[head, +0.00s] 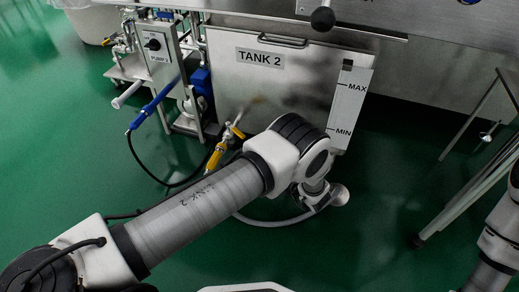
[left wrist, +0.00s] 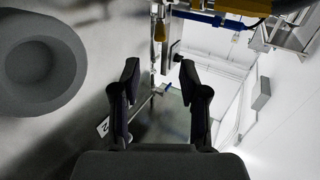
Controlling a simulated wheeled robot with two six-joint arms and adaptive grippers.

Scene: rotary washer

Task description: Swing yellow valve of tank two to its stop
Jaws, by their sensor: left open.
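Tank two (head: 270,85) is a pale metal box labelled "TANK 2". A yellow valve handle (head: 215,158) sticks out low in front of it, left of my left arm, slanting down to the left. My arm covers part of the area beside it. In the left wrist view my left gripper (left wrist: 160,72) is open and empty, its two dark fingers apart. A yellow handle (left wrist: 160,32) shows beyond the fingertips, roughly in line with the gap and not touching them. In the head view the left gripper's fingers are hidden behind the arm. My right gripper is out of view.
A pump box (head: 154,46) with a knob stands left of the tank, with a blue handle (head: 153,108) and black hose below it. A metal stand (head: 465,190) is at the right. Green floor is free at the left.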

